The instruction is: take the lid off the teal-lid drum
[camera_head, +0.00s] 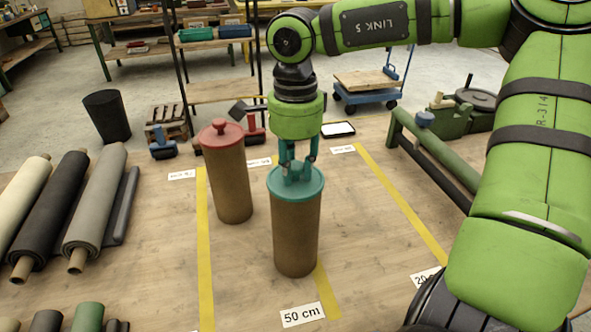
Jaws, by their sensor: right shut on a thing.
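The teal-lid drum (295,236) is a tall brown cylinder standing upright near the middle of the table. Its teal lid (309,189) sits on its top. My right gripper (299,173) points straight down from above and is shut at the middle of the lid, where a knob would be; the fingers hide the knob. A second brown drum (228,182) with a red lid (220,132) and red knob stands to the left and a little behind. My left gripper is not in view.
Rolls of cream, black and grey sheet (96,208) lie at the left. Yellow strips (206,250) and white labels (303,314) mark the wooden table. A green rack (428,150) stands at the right. Shelves and a blue cart (367,88) are behind.

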